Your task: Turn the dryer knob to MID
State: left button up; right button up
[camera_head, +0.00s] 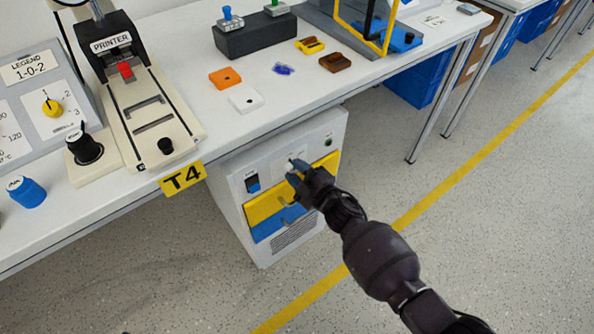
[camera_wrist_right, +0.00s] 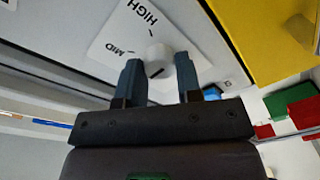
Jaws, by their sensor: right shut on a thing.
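The dryer (camera_head: 235,215) is a white cabinet under the bench with a yellow and blue front. My right gripper (camera_head: 295,170) reaches its upper front and mostly covers the knob there. My right gripper (camera_wrist_right: 158,66) is shut on the knob, one finger on each side. A short dark mark shows on the knob's near face; I cannot tell which setting it points to. My left gripper is not in view.
The bench (camera_head: 225,130) above carries a printer fixture (camera_head: 140,95), other knobs and small coloured blocks. A bench leg (camera_head: 440,105) stands to the right. The floor in front is clear.

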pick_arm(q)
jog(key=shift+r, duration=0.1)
pick_arm(e)
jog(key=shift+m, duration=0.8)
jog(key=m, duration=0.4)
jog(key=shift+m+p, duration=0.3)
jog(key=shift+p, duration=0.1)
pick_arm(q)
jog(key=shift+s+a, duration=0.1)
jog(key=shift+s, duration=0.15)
pick_arm(e)
jog(key=m+t, duration=0.1)
jog(key=m, duration=0.4)
jog(key=shift+f+m, duration=0.15)
jog(key=shift+m, duration=0.25)
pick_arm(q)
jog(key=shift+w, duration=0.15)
pick_arm(e)
jog(key=o, duration=0.9)
jog(key=shift+o, duration=0.2)
jog(key=shift+s+d, duration=0.1)
jog(key=shift+d, duration=0.05)
